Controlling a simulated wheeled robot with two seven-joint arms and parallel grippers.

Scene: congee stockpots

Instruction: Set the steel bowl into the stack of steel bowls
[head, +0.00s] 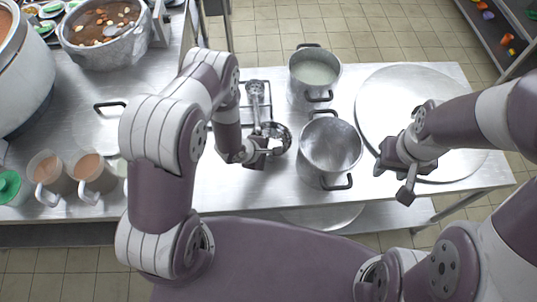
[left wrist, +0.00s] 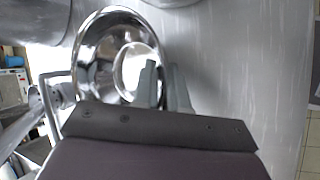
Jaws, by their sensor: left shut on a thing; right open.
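A shiny steel bowl (head: 281,137) shows just beyond my left gripper (head: 268,150) in the head view, left of the empty pot. In the left wrist view the bowl (left wrist: 88,55) has a bright round inside, and my left gripper's fingers (left wrist: 166,88) are closed at its near right rim. The gripper and forearm hide part of the bowl in the head view. I cannot make out a separate stack of steel bowls in either view.
An empty steel pot (head: 330,150) stands close right of the bowl, with a pot of pale liquid (head: 314,72) behind it. A ladle (head: 256,95) lies on a wire rack behind the bowl. A large round lid (head: 440,170) covers the right side. Mugs (head: 92,172) stand at left.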

